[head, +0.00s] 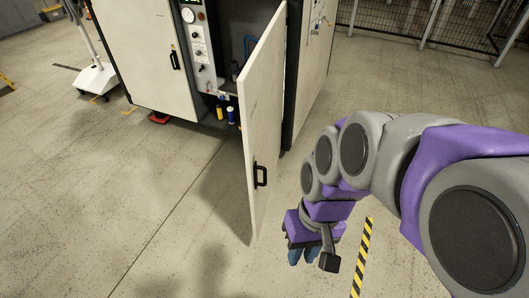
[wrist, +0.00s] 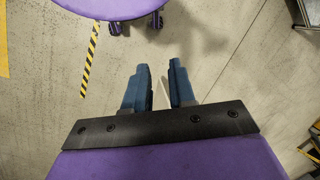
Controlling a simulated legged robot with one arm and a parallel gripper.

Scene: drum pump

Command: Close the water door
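The open door (head: 264,120) is a tall off-white panel. It stands swung out from the cabinet, with its free edge toward me. A black bar handle (head: 260,174) sits low on its face near the free edge. My gripper (head: 303,258) is to the right of the door's lower free edge, pointing down and apart from the handle. In the wrist view my gripper's two blue fingers (wrist: 160,68) are spaced apart with nothing between them.
The cabinet's left door (head: 145,50) appears closed. A control panel (head: 197,45) and small bottles (head: 225,115) show in the opening. A white wheeled stand (head: 97,80) is at left. Yellow-black tape (head: 362,255) marks the floor. A black fence (head: 430,22) stands behind. Floor around the door is clear.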

